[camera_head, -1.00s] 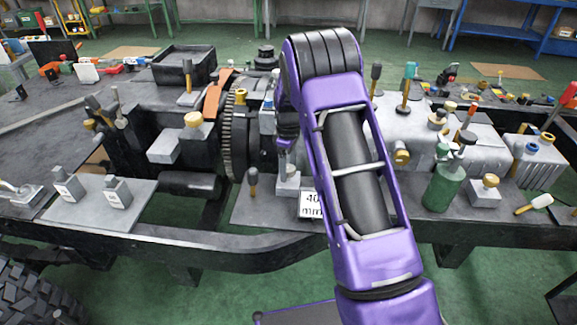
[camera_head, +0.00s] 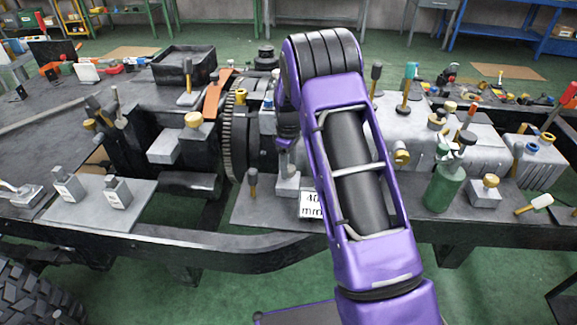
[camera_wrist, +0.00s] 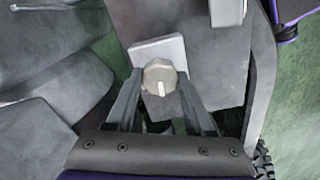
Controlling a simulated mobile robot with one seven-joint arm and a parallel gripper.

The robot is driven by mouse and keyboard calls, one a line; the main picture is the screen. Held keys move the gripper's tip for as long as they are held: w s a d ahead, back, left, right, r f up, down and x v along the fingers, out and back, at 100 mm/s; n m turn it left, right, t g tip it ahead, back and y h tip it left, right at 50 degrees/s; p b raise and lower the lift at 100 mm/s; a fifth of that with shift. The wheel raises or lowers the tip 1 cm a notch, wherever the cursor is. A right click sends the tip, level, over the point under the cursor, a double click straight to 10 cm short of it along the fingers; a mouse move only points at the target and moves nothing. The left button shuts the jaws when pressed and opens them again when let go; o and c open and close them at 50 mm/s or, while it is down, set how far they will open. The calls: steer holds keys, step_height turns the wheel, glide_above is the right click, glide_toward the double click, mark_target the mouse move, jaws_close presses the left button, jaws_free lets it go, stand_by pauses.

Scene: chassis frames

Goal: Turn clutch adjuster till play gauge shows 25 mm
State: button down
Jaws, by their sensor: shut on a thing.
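The clutch adjuster is a grey-beige round knob (camera_wrist: 160,72) with a white pointer mark, seen in the wrist view on a light square plate (camera_wrist: 143,49). The mark points toward the bottom of that view. My gripper (camera_wrist: 160,82) is shut on the knob, with one finger on each side. In the head view my gripper (camera_head: 287,150) is over a pale block (camera_head: 288,186), and my arm and hand hide the knob. The play gauge is a white card (camera_head: 312,205) beside the block; it reads 40 mm and is partly covered by my arm.
A black-handled tool (camera_head: 252,182) stands upright left of the block. A large toothed flywheel (camera_head: 228,140) is behind it on the left. A green bottle (camera_head: 444,188) stands right of my arm. The dark chassis rail (camera_head: 270,252) runs along the front.

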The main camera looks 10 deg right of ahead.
steer(key=m, duration=0.5)
steer(key=shift+m, duration=0.4)
steer(key=m, duration=1.1)
steer(key=shift+m, duration=0.4)
steer(key=m+p, duration=0.1)
steer(key=m, duration=0.4)
steer(key=shift+c, duration=1.4)
jaws_free()
step_height(320, 180, up, 18)
steer(key=p, duration=0.1)
steer(key=shift+f, duration=0.25)
